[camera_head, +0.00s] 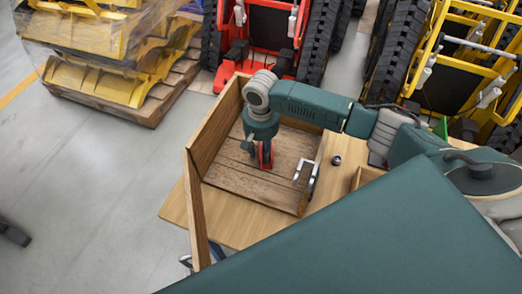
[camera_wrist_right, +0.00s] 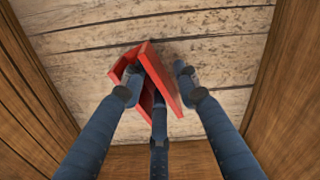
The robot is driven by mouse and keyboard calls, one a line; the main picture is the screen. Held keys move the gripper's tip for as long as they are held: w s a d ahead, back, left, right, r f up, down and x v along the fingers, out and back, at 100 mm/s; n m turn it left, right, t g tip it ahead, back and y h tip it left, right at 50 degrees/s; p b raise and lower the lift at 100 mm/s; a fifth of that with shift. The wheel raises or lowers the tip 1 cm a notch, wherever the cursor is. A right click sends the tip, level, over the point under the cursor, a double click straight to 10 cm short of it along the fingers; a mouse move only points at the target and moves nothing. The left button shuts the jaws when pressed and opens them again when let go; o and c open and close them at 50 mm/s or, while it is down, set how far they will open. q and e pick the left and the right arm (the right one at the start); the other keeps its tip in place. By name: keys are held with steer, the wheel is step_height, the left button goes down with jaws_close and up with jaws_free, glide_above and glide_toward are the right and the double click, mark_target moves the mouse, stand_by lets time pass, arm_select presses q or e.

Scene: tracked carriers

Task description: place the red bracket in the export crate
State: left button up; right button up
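The red bracket (camera_head: 266,154) is inside a wooden crate (camera_head: 202,133), low at its plank floor. In the right wrist view the bracket (camera_wrist_right: 170,88) shows as angled red plates over the planks. My right gripper (camera_head: 264,143) reaches down into the crate directly over the bracket. In the wrist view its fingers (camera_wrist_right: 158,84) surround the bracket: one overlaps its left plate, one comes up the middle, one lies just right of it. Some wood shows between the right fingertip and the bracket. Whether the fingers press on it is unclear. My left gripper is not in view.
The crate stands on a wooden table (camera_head: 236,228); its walls rise close around my right gripper. A metal handle (camera_head: 308,172) is at its right side. Red and yellow machines (camera_head: 270,25) stand behind, and a pallet of yellow parts (camera_head: 120,105) at upper left. The left floor is mostly clear.

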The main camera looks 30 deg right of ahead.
step_height(320, 180, up, 12)
steer(key=b, duration=0.1)
steer(key=shift+r, duration=0.2)
steer(key=shift+s+f, duration=0.1)
stand_by(0.6)
